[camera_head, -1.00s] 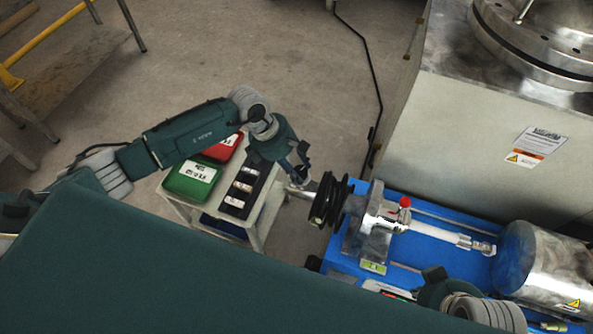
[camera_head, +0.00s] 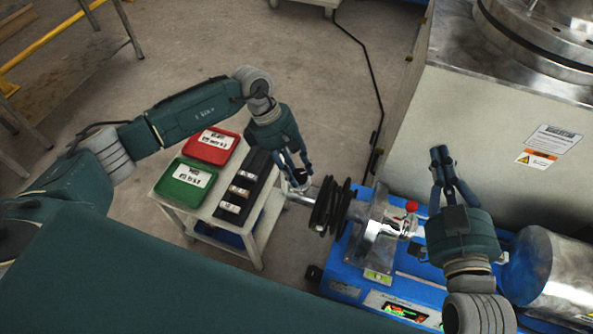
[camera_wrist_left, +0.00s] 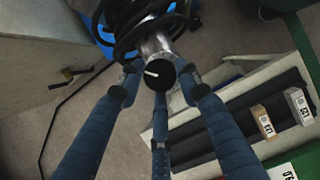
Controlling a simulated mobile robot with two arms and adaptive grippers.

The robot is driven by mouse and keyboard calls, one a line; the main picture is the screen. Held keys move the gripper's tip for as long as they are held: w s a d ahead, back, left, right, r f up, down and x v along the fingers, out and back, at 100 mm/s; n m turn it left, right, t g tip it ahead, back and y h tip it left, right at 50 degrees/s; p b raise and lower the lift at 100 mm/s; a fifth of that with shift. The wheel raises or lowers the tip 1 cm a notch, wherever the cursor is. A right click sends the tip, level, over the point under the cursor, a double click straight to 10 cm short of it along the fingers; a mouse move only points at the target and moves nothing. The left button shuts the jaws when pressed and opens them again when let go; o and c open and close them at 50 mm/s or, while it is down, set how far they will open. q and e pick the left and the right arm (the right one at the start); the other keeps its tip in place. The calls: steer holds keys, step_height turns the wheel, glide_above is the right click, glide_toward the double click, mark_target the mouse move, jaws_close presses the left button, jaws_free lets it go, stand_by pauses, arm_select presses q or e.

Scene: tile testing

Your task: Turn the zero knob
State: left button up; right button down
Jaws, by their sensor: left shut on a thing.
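A round black knob (camera_wrist_left: 158,75) with a white mark on its face sits at the end of a metal shaft (camera_head: 312,192) in the left wrist view. I cannot read a label that names it as the zero knob. My left gripper (camera_head: 298,182) is shut on this knob; in the left wrist view (camera_wrist_left: 160,82) its blue fingers close around the knob's rim. The head view hides most of the knob behind the fingers. My right gripper (camera_head: 441,153) is above the blue machine, its blue fingers drawn together at the tips and empty.
The blue machine (camera_head: 345,250) carries black coils (camera_head: 330,205), a red-topped part (camera_head: 411,206), a lit panel (camera_head: 400,310) and a metal cylinder (camera_head: 560,268). A cart (camera_head: 240,235) with a red tray (camera_head: 212,147) and a green tray (camera_head: 187,183) stands left. A large metal machine (camera_head: 500,110) stands right.

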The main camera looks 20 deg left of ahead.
arm_select(q)
steer(key=shift+d+r, duration=0.2)
steer(key=shift+d, duration=0.25)
steer(key=o, duration=1.1)
steer(key=shift+a, duration=0.15)
steer(key=shift+a+r, duration=0.15)
steer(key=shift+r, duration=0.1)
steer(key=v, duration=1.1)
steer(key=shift+r, duration=0.2)
